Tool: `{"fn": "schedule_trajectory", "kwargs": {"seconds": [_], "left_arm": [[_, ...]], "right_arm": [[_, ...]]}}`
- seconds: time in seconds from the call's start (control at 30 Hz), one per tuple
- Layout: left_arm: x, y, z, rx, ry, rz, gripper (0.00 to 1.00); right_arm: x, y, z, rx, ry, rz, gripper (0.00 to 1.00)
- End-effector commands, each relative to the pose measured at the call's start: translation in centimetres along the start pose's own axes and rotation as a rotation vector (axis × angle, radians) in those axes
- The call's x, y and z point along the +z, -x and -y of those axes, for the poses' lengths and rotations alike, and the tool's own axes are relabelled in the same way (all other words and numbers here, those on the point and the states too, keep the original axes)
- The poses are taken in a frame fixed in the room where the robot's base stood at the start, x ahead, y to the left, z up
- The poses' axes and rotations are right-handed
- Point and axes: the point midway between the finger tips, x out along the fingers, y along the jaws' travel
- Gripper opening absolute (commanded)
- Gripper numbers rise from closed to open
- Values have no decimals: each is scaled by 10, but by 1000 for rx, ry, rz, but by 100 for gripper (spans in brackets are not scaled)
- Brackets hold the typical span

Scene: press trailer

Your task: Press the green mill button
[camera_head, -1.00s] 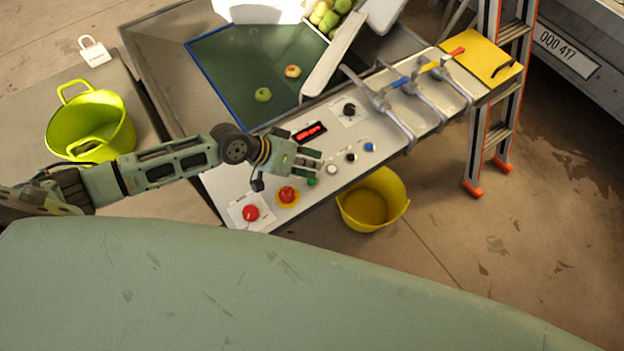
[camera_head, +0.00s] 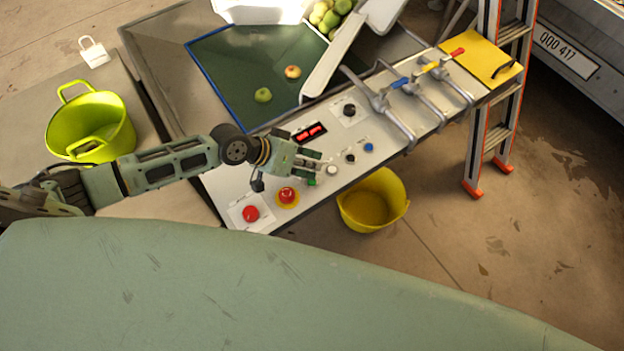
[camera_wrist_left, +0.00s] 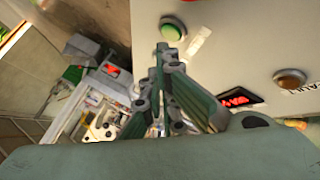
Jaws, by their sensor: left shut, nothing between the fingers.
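The green mill button (camera_head: 311,182) is on the pale control panel (camera_head: 225,182), partly covered by my left gripper in the head view. My left gripper (camera_head: 320,164) is shut and empty over the panel, beside the button. In the left wrist view its fingertips (camera_wrist_left: 165,48) appear just short of the button's edge. I cannot tell whether they touch it. My right gripper is not in view.
A red button (camera_head: 250,213) and a red mushroom button (camera_head: 287,195) lie left of the green one. White (camera_head: 331,170), black (camera_head: 350,158) and blue (camera_head: 369,147) controls lie right. A red display (camera_head: 310,133) is behind. A yellow bucket (camera_head: 372,205) stands below the panel edge.

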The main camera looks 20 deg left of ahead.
Motion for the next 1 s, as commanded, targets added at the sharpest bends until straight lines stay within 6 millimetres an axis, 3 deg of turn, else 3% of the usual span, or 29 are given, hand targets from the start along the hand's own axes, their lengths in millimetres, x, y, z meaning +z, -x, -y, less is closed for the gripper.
{"fn": "schedule_trajectory", "kwargs": {"seconds": [1.0], "left_arm": [[7, -9, 6, 0, 0, 0, 0]], "right_arm": [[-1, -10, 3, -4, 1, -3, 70]]}}
